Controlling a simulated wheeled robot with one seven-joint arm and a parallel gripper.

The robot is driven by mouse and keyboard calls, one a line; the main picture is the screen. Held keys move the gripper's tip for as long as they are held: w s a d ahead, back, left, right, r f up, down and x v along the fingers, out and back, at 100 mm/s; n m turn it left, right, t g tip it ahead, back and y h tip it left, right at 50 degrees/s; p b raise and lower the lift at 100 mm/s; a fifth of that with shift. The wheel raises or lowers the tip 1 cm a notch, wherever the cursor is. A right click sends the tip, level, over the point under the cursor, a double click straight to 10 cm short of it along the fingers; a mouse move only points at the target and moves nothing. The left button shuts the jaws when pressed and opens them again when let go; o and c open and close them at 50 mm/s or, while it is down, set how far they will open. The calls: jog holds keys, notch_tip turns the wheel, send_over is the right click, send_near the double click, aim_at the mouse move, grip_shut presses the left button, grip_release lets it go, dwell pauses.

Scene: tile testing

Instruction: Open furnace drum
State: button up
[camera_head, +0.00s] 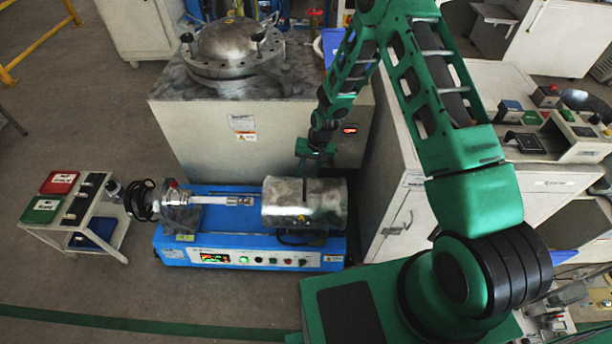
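The furnace drum (325,205) is a silver metal cylinder lying on its side on the right half of a blue machine base (190,249). A dark vertical line runs down its front face, and it looks closed. A pale rod (222,200) runs from the fitting on the left towards the drum's left end. My green arm comes in from the right, and my gripper (305,178) points down at the drum's top, just behind or against it. The gripper is small and dark here. I cannot tell whether it touches the drum or how far its fingers are apart.
A large pale cabinet with a round metal lid (228,45) stands behind the blue machine. A white counter (390,215) with control boxes is on the right. A small cart (70,222) with red and green trays stands at the left. Floor is clear in front.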

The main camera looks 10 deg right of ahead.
notch_tip(320, 180, up, 8)
jog(key=d, duration=0.1)
jog(key=shift+s+d, duration=0.15)
jog(key=shift+d, duration=0.15)
jog(key=shift+r, duration=0.15)
jog(key=s+d+r+h, duration=0.1)
jog(key=s+d+r, duration=0.3)
jog(key=d+r, duration=0.35)
jog(key=s+d+r+m+h, duration=0.1)
jog(key=s+d+r, duration=0.4)
jog(key=r, duration=0.4)
jog(key=s+d+r+h, duration=0.1)
jog(key=s+d+r, duration=0.3)
jog(key=d+r, duration=0.35)
jog(key=s+d+r+m, duration=0.1)
jog(key=s+r, duration=0.2)
jog(key=s, duration=0.5)
jog(key=s+d+r+m, duration=0.1)
jog(key=s+r, duration=0.3)
jog(key=s, duration=0.4)
jog(key=s+d+r+y, duration=0.1)
jog(key=s+d+r, duration=0.1)
jog(key=s, duration=0.7)
jog(key=shift+r+m, duration=0.4)
jog(key=shift+r, duration=0.4)
jog(key=shift+d, duration=0.1)
